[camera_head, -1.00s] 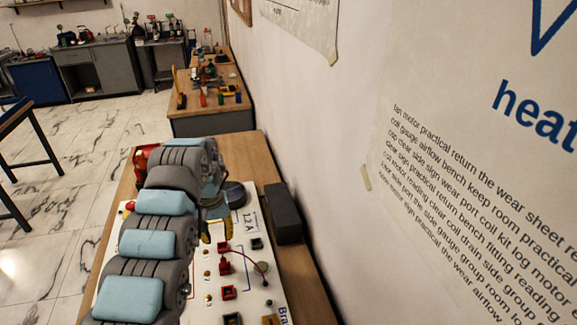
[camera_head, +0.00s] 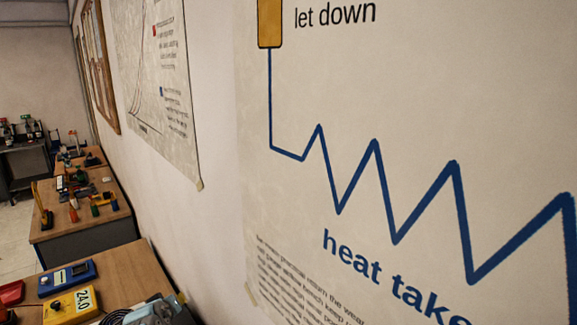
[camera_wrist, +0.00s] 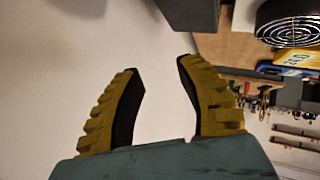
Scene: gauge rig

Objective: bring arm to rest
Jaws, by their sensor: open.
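My gripper (camera_wrist: 158,72) shows in the wrist view with its two yellow ribbed fingers apart and nothing between them. Pale wall lies behind the gap. In the head view only a small grey and light-blue piece of my arm (camera_head: 158,312) shows at the bottom edge. My gripper is out of that view. In the wrist view the fingers are apart from the dark box (camera_wrist: 190,12) at the top edge and from the round black grille (camera_wrist: 292,28) at top right.
A yellow meter reading 24.0 (camera_head: 70,306) and a blue meter (camera_head: 67,278) sit on the near wooden bench (camera_head: 135,268). A second bench (camera_head: 85,220) with tools stands beyond. The wall at right carries a large poster (camera_head: 400,120) and a smaller one (camera_head: 160,80).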

